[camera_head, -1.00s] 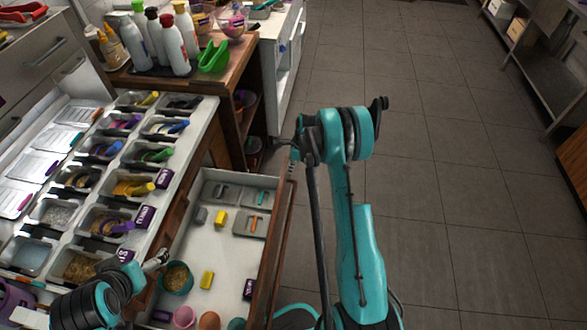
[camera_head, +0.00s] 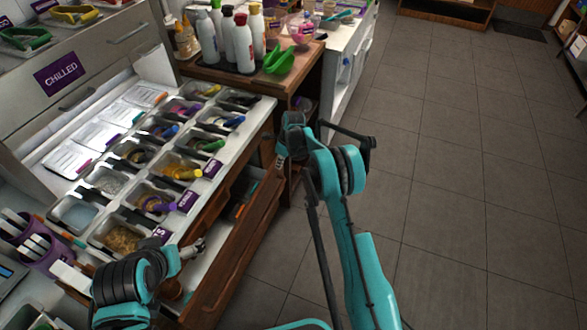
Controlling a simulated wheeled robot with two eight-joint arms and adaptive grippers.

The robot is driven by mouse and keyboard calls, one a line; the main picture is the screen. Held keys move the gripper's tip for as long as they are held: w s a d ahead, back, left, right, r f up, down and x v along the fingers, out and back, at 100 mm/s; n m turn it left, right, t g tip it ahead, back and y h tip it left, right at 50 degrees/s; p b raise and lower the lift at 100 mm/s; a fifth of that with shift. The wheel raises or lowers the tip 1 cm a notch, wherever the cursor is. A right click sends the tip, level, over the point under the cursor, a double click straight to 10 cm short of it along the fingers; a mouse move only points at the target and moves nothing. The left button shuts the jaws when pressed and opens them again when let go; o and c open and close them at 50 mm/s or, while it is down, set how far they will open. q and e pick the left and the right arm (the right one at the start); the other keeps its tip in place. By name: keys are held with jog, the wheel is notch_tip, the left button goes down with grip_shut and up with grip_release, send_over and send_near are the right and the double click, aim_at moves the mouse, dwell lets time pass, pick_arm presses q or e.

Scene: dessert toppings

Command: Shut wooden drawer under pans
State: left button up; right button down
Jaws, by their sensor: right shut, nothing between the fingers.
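The wooden drawer (camera_head: 237,253) under the topping pans (camera_head: 160,199) stands partly open. A narrow strip of its inside shows between the counter and the brown front, with a few items at the far end; the rest is hidden under the counter. My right gripper (camera_head: 281,160) is shut and empty at the far end of the drawer front, very near or touching it. My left gripper (camera_head: 197,248) is low at the counter edge, over the near part of the drawer opening. Its fingers are too small to tell open from shut.
A wooden side table (camera_head: 300,78) with white bottles (camera_head: 243,45) and a green scoop (camera_head: 281,59) stands just beyond the drawer. Purple cups (camera_head: 38,245) stand at lower left. The tiled floor (camera_head: 465,190) on the right is clear.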

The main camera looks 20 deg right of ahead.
jog(key=shift+w+a, duration=0.8)
jog(key=shift+a, duration=0.25)
